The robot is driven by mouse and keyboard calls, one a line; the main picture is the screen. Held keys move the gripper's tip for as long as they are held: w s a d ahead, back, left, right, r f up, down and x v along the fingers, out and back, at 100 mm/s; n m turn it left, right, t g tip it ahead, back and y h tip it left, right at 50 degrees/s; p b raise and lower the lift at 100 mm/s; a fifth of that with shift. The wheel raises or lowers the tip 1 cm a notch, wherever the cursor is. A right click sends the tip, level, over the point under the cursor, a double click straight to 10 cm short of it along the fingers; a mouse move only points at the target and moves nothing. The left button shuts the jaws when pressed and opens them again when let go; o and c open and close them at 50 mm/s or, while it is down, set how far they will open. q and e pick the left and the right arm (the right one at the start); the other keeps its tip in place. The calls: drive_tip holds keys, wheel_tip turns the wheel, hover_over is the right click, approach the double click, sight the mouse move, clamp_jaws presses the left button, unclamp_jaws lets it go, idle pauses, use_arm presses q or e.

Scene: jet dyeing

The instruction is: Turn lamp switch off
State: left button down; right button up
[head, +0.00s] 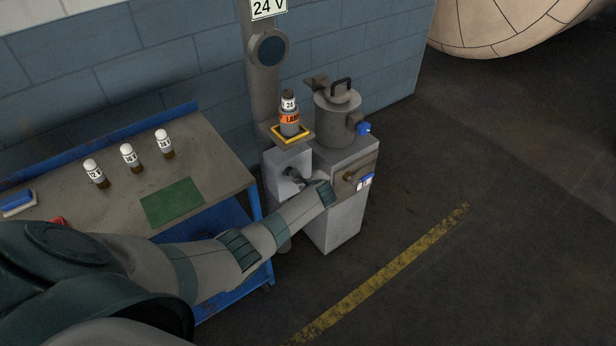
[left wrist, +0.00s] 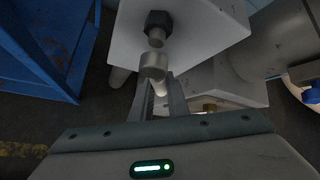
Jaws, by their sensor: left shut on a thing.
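The lamp switch has a dark hex base (left wrist: 158,22) and a grey round-ended lever (left wrist: 154,66) in the left wrist view. It sticks out from a pale grey box (head: 290,160), where the dark switch (head: 291,173) also shows in the head view. My left gripper (head: 303,181) is at this switch. In the left wrist view its two fingers (left wrist: 160,92) are closed about the lever's lower part; the exact contact is partly hidden. An orange-banded unit marked "LAMP" and "24" (head: 289,116) stands upright above the box. My right gripper is not in view.
A grey lidded canister (head: 338,120) and a blue-handled valve (head: 364,181) are right of the switch. The floor at right is clear, with a yellow line (head: 385,270).

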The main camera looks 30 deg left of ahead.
use_arm(q)
drive_tip(key=shift+s+a+f+m+g, duration=0.1)
drive_tip(key=shift+s+a+m+g, duration=0.1)
drive_tip(key=shift+s+m+g, duration=0.35)
drive_tip(key=shift+a+f+g+y, duration=0.15)
drive_tip(key=shift+g+y, duration=0.15)
drive_tip(key=shift+g, duration=0.25)
drive_tip(key=shift+s+a+f+m+g+y+b, duration=0.2)
drive_tip(key=shift+s+m+g+y+b, duration=0.1)
drive_tip(key=shift+s+m+g, duration=0.3)
drive_tip(key=shift+s+a+f+m+g+y+b, duration=0.1)
drive_tip(key=shift+s+a+m+g+y+b, duration=0.2)
drive_tip(key=shift+g, duration=0.5)
drive_tip(key=shift+s+d, duration=0.15)
drive_tip(key=c, duration=1.7)
unclamp_jaws()
drive_tip(key=shift+r, duration=0.1)
